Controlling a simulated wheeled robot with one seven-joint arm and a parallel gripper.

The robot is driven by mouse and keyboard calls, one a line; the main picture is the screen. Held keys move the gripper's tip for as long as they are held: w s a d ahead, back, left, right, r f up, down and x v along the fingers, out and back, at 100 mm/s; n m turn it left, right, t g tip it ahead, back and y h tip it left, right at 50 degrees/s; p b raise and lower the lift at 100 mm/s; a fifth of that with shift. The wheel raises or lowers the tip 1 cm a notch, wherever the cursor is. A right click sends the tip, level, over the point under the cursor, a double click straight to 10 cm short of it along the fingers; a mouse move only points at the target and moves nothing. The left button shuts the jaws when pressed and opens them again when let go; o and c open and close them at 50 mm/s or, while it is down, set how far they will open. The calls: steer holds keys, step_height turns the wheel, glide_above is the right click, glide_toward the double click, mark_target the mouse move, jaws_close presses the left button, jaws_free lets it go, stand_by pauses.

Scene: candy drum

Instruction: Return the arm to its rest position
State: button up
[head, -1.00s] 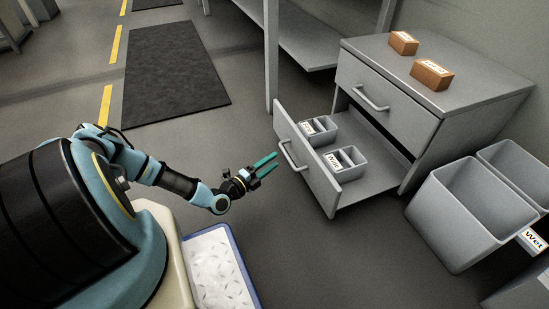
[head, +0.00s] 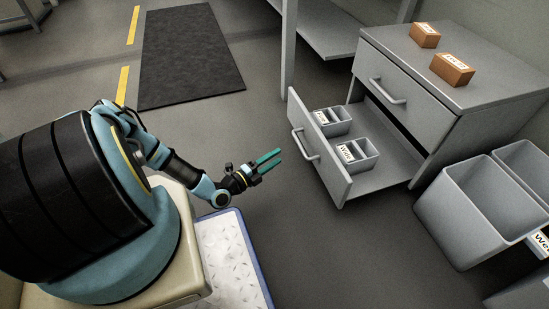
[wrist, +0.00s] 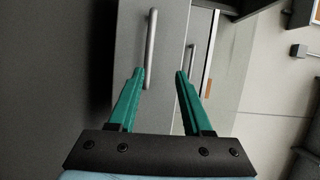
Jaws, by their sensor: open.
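My gripper (head: 275,159) has two green fingers and is open and empty, in front of the open lower drawer and apart from it. In the wrist view the fingers (wrist: 158,75) stand spread, with a drawer handle (wrist: 150,48) beyond the left finger. My arm is bent, reaching from my body at the left towards the cabinet. The lower drawer (head: 324,165) is pulled out and holds two small grey bins with labels, one of them reading "Wet" (head: 365,160).
The grey cabinet (head: 480,80) has a shut upper drawer (head: 400,93) and two brown labelled boxes on top, a left one (head: 424,36) and a right one (head: 453,70). Large grey bins (head: 470,220) stand at the right. A dark mat (head: 190,55) lies on open floor behind.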

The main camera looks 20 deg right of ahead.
stand_by(0.4)
steer(key=s+a+r+n+g+y, duration=0.1)
steer(key=s+a+r+n+y, duration=0.1)
steer(key=a+r+n+y, duration=0.7)
steer(key=s+a+r+n+g+y, duration=0.1)
steer(key=a+r+n+g+y, duration=0.1)
steer(key=a+r+n, duration=1.25)
steer(key=s+a+r+n+g+y, duration=0.15)
steer(key=a+r+n+y, duration=0.55)
steer(key=r, duration=0.8)
step_height(320, 180, up, 38)
steer(key=p, duration=3.8)
steer(key=shift+d+r+h, duration=0.2)
steer(key=shift+d+h, duration=0.2)
steer(key=shift+d, duration=0.05)
steer(key=shift+t, duration=0.25)
